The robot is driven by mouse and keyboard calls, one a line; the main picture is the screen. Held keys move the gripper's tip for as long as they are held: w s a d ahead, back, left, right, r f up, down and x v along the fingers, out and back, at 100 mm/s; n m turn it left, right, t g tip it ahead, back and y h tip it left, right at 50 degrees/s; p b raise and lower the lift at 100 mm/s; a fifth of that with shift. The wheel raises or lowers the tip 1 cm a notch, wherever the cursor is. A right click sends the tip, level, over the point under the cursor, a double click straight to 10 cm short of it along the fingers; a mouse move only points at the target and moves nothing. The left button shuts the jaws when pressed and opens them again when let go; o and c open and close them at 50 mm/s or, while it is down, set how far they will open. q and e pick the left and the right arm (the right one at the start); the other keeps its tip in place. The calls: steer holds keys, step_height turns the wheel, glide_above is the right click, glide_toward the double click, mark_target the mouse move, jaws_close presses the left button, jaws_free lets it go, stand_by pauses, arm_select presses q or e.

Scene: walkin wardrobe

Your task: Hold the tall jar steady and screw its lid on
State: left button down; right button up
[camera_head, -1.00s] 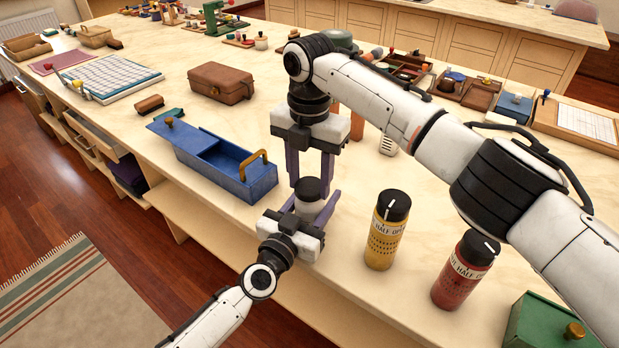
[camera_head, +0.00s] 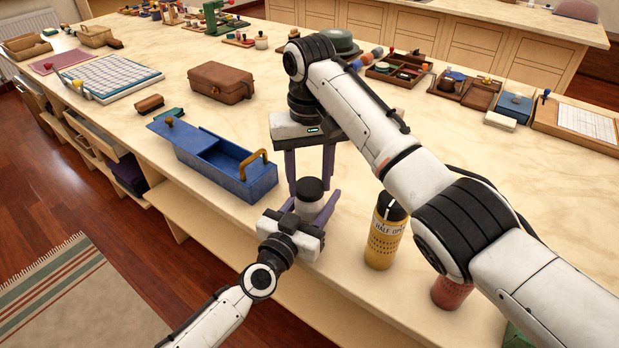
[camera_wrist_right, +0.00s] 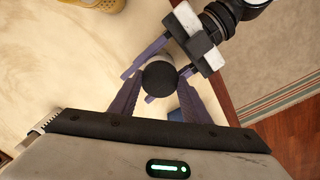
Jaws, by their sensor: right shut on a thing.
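The tall jar (camera_head: 308,208) is pale and stands upright near the table's front edge, with its dark lid (camera_head: 309,188) on top. My left gripper (camera_head: 312,212) comes in from the front edge, its fingers around the jar body and shut on it. My right gripper (camera_head: 312,186) points down from above, its two purple fingers shut on the lid. In the right wrist view the round dark lid (camera_wrist_right: 159,76) sits between the right fingertips and hides most of the jar. I cannot see how far the threads are engaged.
A blue box (camera_head: 240,175) with a brass handle stands just left of the jar. A yellow shaker bottle (camera_head: 382,245) and a red bottle (camera_head: 450,292), partly covered by my right arm, stand to the right. A brown case (camera_head: 220,85) lies farther back.

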steer(key=m, duration=0.4)
steer(key=shift+m, duration=0.4)
steer(key=m, duration=0.3)
steer(key=shift+m, duration=0.3)
steer(key=o, duration=1.2)
steer(key=shift+r, duration=2.25)
